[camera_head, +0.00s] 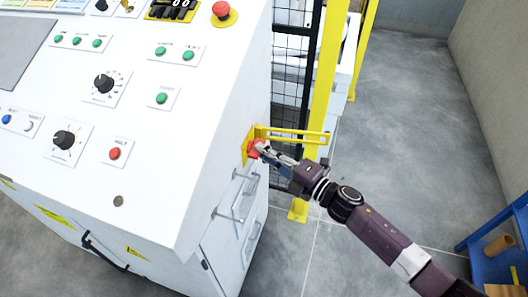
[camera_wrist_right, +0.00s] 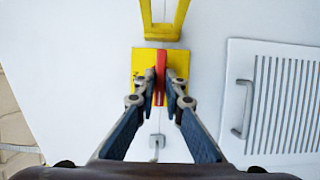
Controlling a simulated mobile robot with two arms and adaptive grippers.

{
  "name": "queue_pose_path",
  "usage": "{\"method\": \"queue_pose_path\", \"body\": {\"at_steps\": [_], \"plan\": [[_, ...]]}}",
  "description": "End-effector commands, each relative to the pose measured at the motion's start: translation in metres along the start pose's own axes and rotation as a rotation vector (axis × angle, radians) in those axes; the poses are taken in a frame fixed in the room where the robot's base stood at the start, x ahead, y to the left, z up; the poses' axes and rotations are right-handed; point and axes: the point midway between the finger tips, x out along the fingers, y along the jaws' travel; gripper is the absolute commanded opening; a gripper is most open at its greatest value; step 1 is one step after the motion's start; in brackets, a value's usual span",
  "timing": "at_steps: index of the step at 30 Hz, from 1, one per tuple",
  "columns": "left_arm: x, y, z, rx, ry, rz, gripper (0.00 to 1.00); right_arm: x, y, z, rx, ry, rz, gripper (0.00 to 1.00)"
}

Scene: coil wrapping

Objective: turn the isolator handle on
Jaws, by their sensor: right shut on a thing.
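The isolator handle (camera_wrist_right: 160,72) is a red bar on a yellow plate (camera_wrist_right: 138,66) on the white cabinet's side. In the right wrist view the bar stands upright in line with the picture. My right gripper (camera_wrist_right: 160,88) is shut on it, with one finger on each side. In the head view the red handle (camera_head: 253,149) shows at the tip of my right gripper (camera_head: 262,150), partly hidden by the fingers. My left gripper is in neither view.
A yellow guard bracket (camera_head: 300,135) sticks out just above the handle. The white control cabinet (camera_head: 215,130) fills the left. A vented panel with a handle (camera_wrist_right: 270,100) lies beside the plate. A yellow post (camera_head: 325,80) and mesh fence stand behind. A blue shelf (camera_head: 490,262) is at far right.

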Motion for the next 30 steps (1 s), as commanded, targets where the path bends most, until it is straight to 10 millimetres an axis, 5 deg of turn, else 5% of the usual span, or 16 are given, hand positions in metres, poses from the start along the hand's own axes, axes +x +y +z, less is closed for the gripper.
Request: {"method": "queue_pose_path", "body": {"at_steps": [11, 30], "plan": [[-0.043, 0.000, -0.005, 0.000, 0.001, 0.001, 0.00, 0.000, 0.009, 0.000, 0.151, 0.000, -0.066, 0.00], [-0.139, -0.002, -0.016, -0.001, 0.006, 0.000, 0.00, 0.001, 0.013, 0.004, 0.698, -0.001, -0.294, 0.00]]}}
